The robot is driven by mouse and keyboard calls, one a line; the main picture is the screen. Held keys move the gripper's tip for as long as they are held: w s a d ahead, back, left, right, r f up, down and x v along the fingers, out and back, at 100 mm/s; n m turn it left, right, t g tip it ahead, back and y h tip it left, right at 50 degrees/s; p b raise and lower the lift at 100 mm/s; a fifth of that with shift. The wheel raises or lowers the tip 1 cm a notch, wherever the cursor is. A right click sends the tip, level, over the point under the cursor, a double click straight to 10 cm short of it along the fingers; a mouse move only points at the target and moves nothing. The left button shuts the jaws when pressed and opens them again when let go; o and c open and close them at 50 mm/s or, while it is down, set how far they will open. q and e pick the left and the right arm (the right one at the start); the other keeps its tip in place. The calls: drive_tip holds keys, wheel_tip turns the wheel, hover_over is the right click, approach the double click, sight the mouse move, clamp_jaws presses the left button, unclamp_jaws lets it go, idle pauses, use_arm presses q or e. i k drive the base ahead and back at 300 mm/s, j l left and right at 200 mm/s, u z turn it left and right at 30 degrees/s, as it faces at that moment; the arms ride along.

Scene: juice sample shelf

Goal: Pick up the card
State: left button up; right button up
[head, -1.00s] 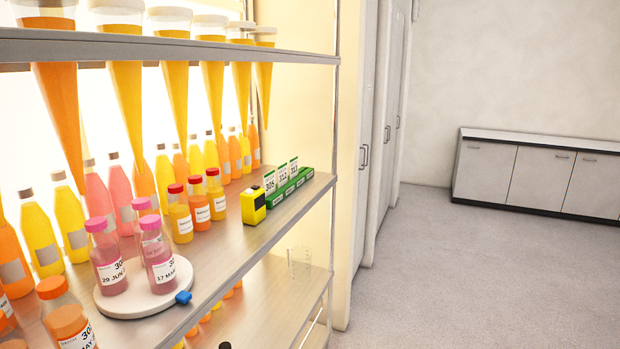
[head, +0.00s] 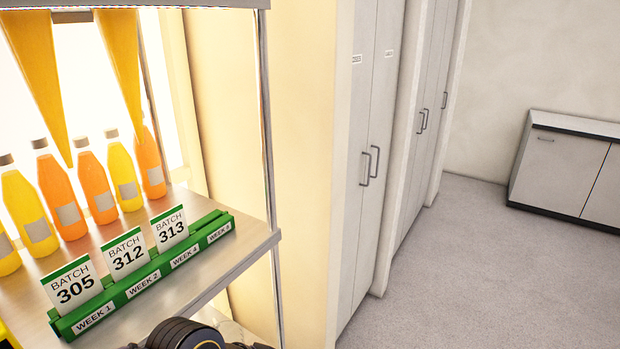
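Three white cards with green tops stand upright in a long green holder (head: 160,262) on the shelf. They read BATCH 305 (head: 74,290), BATCH 312 (head: 127,256) and BATCH 313 (head: 170,229). The holder's front labels read WEEK 1, WEEK 2, WEEK 4 and WEEK 8. The cards stand behind the first three labels; no card stands behind WEEK 8. A black rounded part of my own arm shows at the bottom edge, below the shelf's front edge. I see no fingertips of either gripper.
Several orange and yellow bottles (head: 93,187) stand behind the holder. Orange-filled cones (head: 118,50) hang from the upper shelf above them. A metal post borders the shelf on the right. Tall cabinets (head: 365,150) and open grey floor (head: 450,270) lie beyond.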

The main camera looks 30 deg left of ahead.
sight(72, 285)
drive_tip(key=i+u, duration=0.4)
drive_tip(key=i+l+u, duration=0.25)
drive_tip(key=i+u, duration=0.15)
drive_tip(key=i+l+u, duration=0.4)
drive_tip(key=u, duration=2.85)
drive_tip(key=i+j, duration=0.05)
